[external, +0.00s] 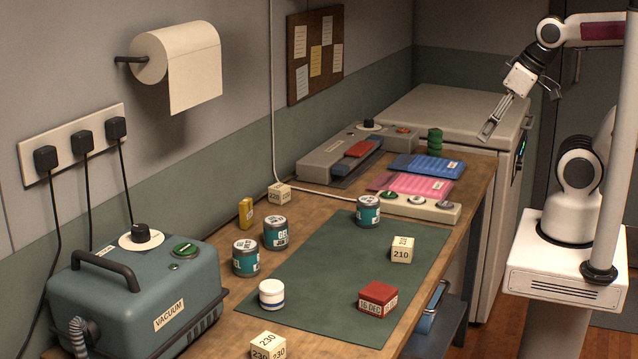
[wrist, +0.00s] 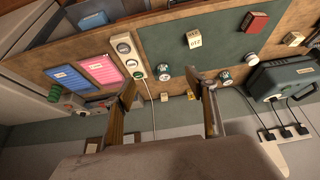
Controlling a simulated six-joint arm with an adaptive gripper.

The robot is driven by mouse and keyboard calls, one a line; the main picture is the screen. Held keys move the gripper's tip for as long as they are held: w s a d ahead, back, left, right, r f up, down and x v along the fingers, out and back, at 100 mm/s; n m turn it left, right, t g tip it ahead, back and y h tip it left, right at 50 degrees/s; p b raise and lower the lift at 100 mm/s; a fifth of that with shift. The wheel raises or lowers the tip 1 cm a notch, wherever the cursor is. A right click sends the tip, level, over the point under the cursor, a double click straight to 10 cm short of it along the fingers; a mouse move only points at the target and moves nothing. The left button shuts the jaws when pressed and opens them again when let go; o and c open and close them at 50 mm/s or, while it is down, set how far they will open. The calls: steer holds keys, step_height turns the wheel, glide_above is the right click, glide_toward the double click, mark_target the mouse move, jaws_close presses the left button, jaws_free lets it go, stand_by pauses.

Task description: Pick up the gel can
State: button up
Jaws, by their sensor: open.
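Several small teal cans with dark lids stand upright on the wooden bench. One can (external: 368,212) is at the far edge of the green mat, and two more, a can (external: 275,234) and a nearer can (external: 246,258), stand by the mat's left edge. Their print is small; the middle one seems to read GEL. In the wrist view, the mat's can (wrist: 164,73) shows between the fingertips' directions, well beyond them, and another can (wrist: 225,77) is beyond the right finger. My gripper (external: 489,131) is open and empty, high beyond the bench's right side.
A white jar (external: 272,294), a red block (external: 378,299) and a cream block (external: 402,250) sit on the green mat (external: 330,262). A button strip (external: 433,209), pink pack (external: 412,184) and sealer (external: 345,158) lie behind. The vacuum machine (external: 140,290) fills the left front.

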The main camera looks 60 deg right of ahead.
steer(key=c, duration=0.4)
steer(key=shift+w, duration=0.15)
steer(key=w+d+f+t+h, duration=0.1)
steer(key=w+d, duration=0.2)
steer(key=w, duration=0.3)
steer(key=w+d+f+t+h, duration=0.1)
steer(key=w+d, duration=0.1)
steer(key=w, duration=0.5)
steer(key=n+t+y, duration=0.4)
steer(key=n+y, duration=0.1)
steer(key=y, duration=0.1)
glide_above(362, 199)
steer(key=d, duration=0.1)
step_height(362, 199, down, 15)
steer(key=shift+r, duration=0.1)
steer(key=shift+a+f+t+y, duration=0.4)
steer(key=shift+a+f+y, duration=0.25)
steer(key=shift+y, duration=0.15)
